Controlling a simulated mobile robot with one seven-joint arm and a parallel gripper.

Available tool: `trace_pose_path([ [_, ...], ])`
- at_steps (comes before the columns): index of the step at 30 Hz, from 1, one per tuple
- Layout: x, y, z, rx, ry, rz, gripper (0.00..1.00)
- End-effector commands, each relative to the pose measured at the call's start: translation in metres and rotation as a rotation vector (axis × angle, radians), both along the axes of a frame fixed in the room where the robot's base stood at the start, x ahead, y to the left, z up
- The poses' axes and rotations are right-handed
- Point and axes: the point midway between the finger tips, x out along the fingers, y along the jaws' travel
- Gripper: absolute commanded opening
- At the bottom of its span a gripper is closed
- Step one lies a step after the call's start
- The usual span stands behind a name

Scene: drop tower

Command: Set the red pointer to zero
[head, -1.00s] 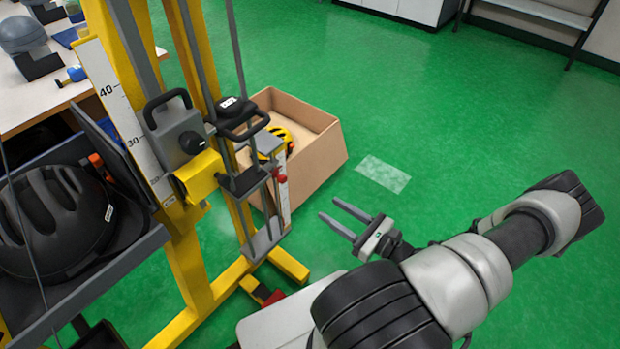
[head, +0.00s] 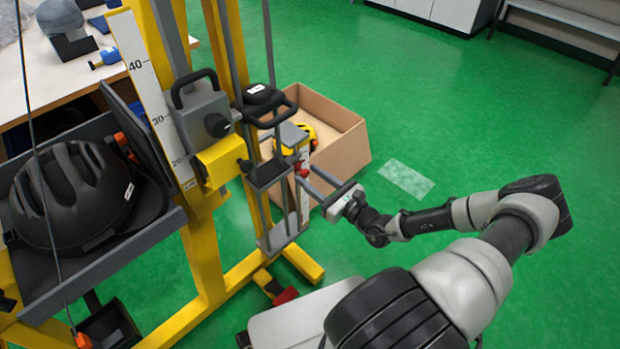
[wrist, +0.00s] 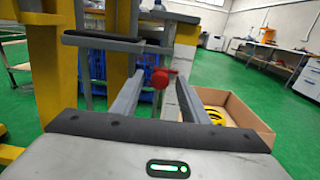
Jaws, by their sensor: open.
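The red pointer (head: 302,168) is a small red knob on the drop tower, beside a narrow white vertical scale (head: 304,204). My gripper (head: 305,171) is open, with its fingertips at the pointer in the head view. In the wrist view the red pointer (wrist: 160,77) shows between the tips of my open gripper (wrist: 160,86), with gaps on both sides. I cannot tell whether a finger touches it. The scale's marks are too small to read, and the fingers cover part of it.
The yellow tower frame (head: 206,265) stands left of my gripper, with a grey carriage (head: 200,118) above. A cardboard box (head: 345,160) holding a yellow helmet (head: 309,133) stands behind the pointer. A black helmet (head: 70,195) sits at left.

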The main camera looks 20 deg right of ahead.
Motion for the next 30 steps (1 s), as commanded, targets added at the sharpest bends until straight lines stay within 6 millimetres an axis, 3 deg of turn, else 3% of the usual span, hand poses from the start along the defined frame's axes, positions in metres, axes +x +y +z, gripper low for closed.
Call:
trace_pose_path([
  [11, 0.006, 0.003, 0.0, 0.001, 0.0, 0.0, 0.41],
  [18, 0.006, 0.003, 0.0, 0.001, 0.0, 0.0, 0.02],
  [19, 0.006, 0.003, 0.0, 0.001, 0.0, 0.0, 0.0],
  [25, 0.006, 0.003, 0.003, 0.001, 0.0, 0.001, 0.0],
  [30, 0.006, 0.003, 0.022, 0.0, 0.0, 0.001, 0.0],
])
